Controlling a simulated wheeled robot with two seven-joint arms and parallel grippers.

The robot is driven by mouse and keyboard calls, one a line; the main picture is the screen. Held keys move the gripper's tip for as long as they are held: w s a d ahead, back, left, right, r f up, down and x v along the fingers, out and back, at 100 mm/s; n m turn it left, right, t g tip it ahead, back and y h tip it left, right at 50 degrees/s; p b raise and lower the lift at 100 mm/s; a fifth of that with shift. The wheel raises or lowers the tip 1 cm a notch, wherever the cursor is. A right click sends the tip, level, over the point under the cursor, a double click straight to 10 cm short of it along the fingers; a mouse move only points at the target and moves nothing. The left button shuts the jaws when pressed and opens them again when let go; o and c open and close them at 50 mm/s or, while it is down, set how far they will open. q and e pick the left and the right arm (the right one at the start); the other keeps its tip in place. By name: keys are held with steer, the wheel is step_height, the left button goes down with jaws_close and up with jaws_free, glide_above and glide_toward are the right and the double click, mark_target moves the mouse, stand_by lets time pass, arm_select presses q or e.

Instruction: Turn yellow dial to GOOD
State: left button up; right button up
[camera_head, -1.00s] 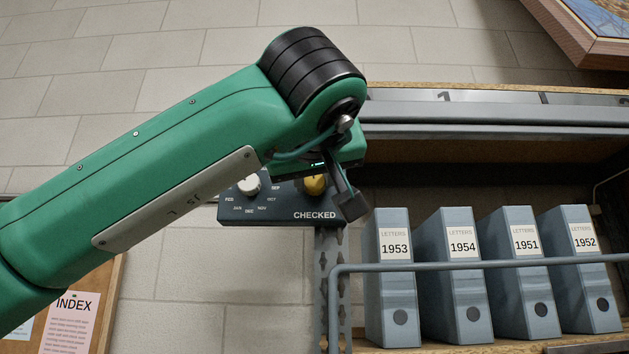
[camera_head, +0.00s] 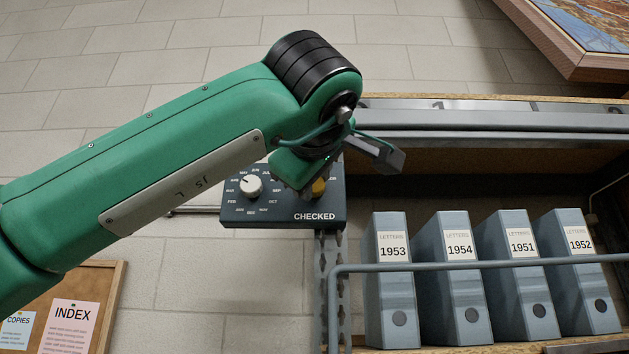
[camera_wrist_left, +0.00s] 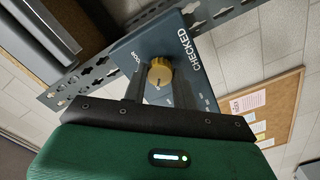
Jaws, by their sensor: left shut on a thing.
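The yellow dial (camera_head: 319,187) sits on the right part of a dark panel (camera_head: 290,218) marked CHECKED. My left gripper (camera_head: 312,188) is at the dial, and its wrist hides most of it in the head view. In the left wrist view the dial (camera_wrist_left: 159,74) is between the fingertips of my left gripper (camera_wrist_left: 158,82), which is shut on it. The label POOR shows beside the dial there; the GOOD label is hidden or too small to read. My right gripper is not in view.
A white dial (camera_head: 251,185) with month labels is on the same panel, left of the yellow one. To the right, several grey letter files (camera_head: 455,280) stand on a shelf behind a rail (camera_head: 480,263). A pin board (camera_head: 95,290) hangs at lower left.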

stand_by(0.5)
arm_select(q)
steer(key=o, duration=1)
steer(key=shift+s+b, duration=2.8)
steer(key=shift+s, duration=4.05)
